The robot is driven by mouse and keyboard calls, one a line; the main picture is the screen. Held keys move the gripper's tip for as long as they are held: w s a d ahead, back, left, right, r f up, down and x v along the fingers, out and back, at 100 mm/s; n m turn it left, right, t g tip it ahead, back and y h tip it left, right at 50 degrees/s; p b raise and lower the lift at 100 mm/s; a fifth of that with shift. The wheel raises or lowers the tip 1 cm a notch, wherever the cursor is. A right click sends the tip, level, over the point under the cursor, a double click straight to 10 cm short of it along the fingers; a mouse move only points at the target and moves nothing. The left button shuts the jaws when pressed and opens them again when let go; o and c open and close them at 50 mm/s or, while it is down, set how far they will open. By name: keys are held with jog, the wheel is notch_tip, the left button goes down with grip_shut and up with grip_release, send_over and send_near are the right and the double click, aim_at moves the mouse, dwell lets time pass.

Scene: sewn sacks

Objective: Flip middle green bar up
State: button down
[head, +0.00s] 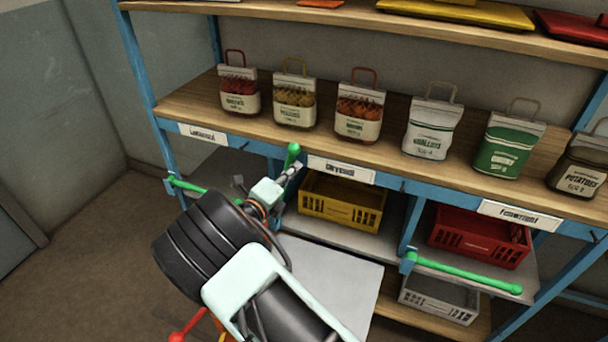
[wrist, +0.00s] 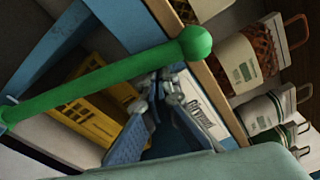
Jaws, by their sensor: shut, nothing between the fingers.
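The middle green bar (wrist: 105,78) stands roughly upright along a blue post in the wrist view, its round end near the wooden shelf edge. In the head view only its top end (head: 293,151) shows clearly, just left of the middle label; my arm hides the lower part. My gripper (wrist: 160,88) is shut and empty, with its fingertips close beside the bar, on the side of the yellow crate. Whether they touch the bar I cannot tell. In the head view my gripper (head: 290,172) is just below the bar's round end.
The left green bar (head: 205,189) and right green bar (head: 468,273) lie across their bays. A yellow crate (head: 340,211), a red crate (head: 480,241) and a grey crate (head: 438,302) sit on lower shelves. Several sacks stand on the wooden shelf (head: 190,105) above.

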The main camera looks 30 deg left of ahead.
jog(key=shift+a+r, duration=0.1)
jog(key=shift+a, duration=0.25)
jog(key=shift+s, duration=0.15)
jog(key=s, duration=0.7)
jog(key=shift+s+a+r, duration=0.15)
jog(key=shift+a, duration=0.1)
